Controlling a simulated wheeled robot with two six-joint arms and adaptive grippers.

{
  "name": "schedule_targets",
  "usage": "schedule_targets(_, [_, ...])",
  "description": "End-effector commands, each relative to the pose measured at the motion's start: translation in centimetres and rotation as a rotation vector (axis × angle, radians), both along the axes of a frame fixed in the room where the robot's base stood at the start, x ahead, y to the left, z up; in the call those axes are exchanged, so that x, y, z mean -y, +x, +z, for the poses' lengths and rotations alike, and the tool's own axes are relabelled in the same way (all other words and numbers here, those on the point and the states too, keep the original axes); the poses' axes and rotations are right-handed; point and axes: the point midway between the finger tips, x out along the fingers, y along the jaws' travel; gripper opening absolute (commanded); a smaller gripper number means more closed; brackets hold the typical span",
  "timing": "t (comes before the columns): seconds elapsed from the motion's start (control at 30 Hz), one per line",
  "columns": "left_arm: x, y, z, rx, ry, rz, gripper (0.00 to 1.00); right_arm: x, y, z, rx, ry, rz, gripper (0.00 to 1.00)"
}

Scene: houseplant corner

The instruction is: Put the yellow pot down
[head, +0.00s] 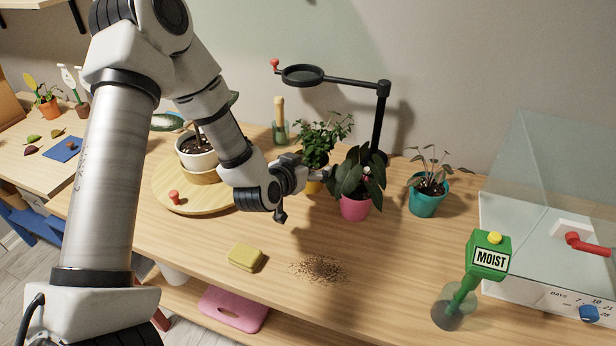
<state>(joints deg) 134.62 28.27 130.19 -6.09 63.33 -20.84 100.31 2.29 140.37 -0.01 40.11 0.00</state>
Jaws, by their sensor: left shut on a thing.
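The yellow pot (313,187) holds a leafy green plant (322,138) and is upright. Only a small part of the pot shows, because my left gripper (322,174) covers much of it. My left gripper reaches in from the left and is shut on the yellow pot. I cannot tell whether the pot's base touches the table. The pink pot (355,207) with broad dark leaves stands just right of the gripper, very close to it. My right gripper is not in view.
A teal pot (424,204) stands further right, and a black magnifier stand (381,120) is behind. A round wooden turntable (205,203) with a white pot is left.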

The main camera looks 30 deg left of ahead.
Motion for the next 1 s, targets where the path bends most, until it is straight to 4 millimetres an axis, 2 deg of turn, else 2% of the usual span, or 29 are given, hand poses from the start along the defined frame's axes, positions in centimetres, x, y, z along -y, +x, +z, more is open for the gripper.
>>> schedule_targets(0.1, [0.0,-0.1,-2.2,-0.006,0.002,-0.002,0.42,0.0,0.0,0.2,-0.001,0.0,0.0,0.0])
schedule_targets(0.17, [0.0,0.0,-3.0,-0.005,0.002,-0.001,0.42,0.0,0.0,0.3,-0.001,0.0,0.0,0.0])
schedule_targets(0.5, [0.0,0.0,-3.6,0.0,0.001,0.0,0.42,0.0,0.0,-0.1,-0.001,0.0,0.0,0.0])
schedule_targets(0.53, [0.0,0.0,-3.6,-0.001,0.0,-0.001,0.98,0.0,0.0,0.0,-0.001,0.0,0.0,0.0])
schedule_targets(0.93, [0.0,0.0,-3.0,-0.001,0.0,-0.001,1.0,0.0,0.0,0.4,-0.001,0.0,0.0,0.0])
schedule_targets(1.0, [0.1,-0.7,-3.1,-0.003,-0.002,0.001,1.0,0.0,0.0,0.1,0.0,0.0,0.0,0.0])
